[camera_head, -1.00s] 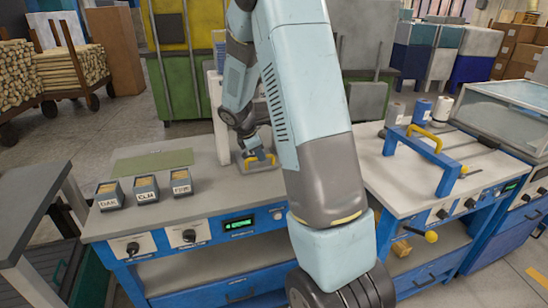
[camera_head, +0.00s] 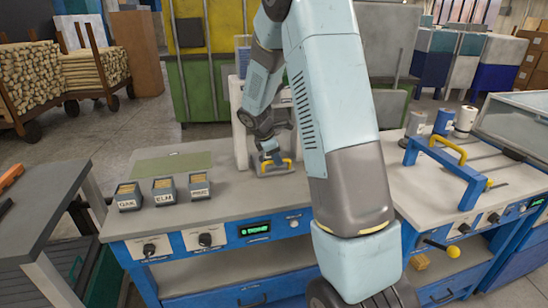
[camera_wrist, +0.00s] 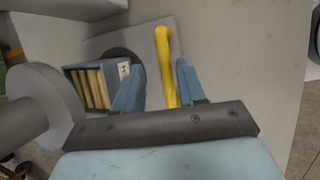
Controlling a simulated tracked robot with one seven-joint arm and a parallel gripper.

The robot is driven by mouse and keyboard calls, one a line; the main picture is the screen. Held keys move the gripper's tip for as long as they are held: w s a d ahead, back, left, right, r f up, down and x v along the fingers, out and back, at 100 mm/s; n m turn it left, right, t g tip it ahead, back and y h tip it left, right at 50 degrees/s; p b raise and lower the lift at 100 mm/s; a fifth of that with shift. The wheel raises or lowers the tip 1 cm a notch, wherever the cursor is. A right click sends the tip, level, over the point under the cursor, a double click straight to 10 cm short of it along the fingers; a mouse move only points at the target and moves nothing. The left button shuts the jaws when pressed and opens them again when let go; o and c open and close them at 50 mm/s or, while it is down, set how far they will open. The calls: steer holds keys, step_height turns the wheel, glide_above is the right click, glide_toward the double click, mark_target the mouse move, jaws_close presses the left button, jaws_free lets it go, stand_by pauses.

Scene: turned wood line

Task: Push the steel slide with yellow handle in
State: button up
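The steel slide (camera_head: 262,168) lies on the grey bench top, with its yellow handle (camera_head: 287,163) upright on it. In the wrist view the yellow handle (camera_wrist: 166,66) stands between the two blue fingers of my gripper (camera_wrist: 154,82), nearer the right finger. A gap shows on the left side of the handle, so my gripper is open around it. In the head view my gripper (camera_head: 272,158) is low over the slide, and my arm hides part of the bench. A dark round opening and a box with wooden pieces (camera_wrist: 92,86) show left of the handle in the wrist view.
Three small labelled bins (camera_head: 164,190) stand on the bench to the left. A green mat (camera_head: 173,164) lies behind them. A blue frame with another yellow handle (camera_head: 447,150) stands on the right bench. A grey cylinder (camera_wrist: 25,110) is close left of my gripper in the wrist view.

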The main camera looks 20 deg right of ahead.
steer(key=v, duration=1.2)
stand_by(0.4)
